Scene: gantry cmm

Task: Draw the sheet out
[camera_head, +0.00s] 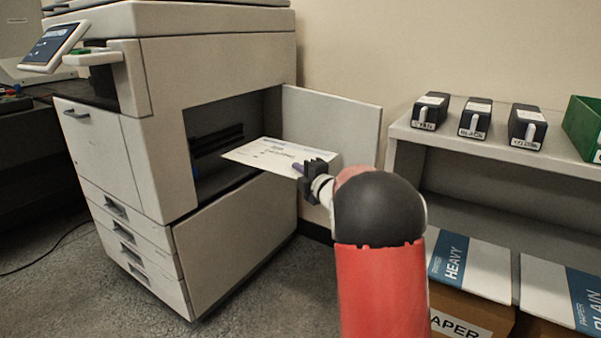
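A white printed sheet (268,154) sticks out of the open side bay of the copier (171,130). It lies roughly level, with its left end near the dark bay opening (217,140). My gripper (305,170) is at the sheet's right front edge, with the sheet's corner at the fingers. The fingers are small and dark here, and my arm partly hides them, so I cannot tell whether they are closed on the sheet.
An opened door panel (335,125) stands behind the sheet, and a lower panel (240,235) is in front of the bay. At right, a shelf (490,143) holds several black cartridges (474,119) and a green bin (585,125). Paper boxes (470,275) stand below.

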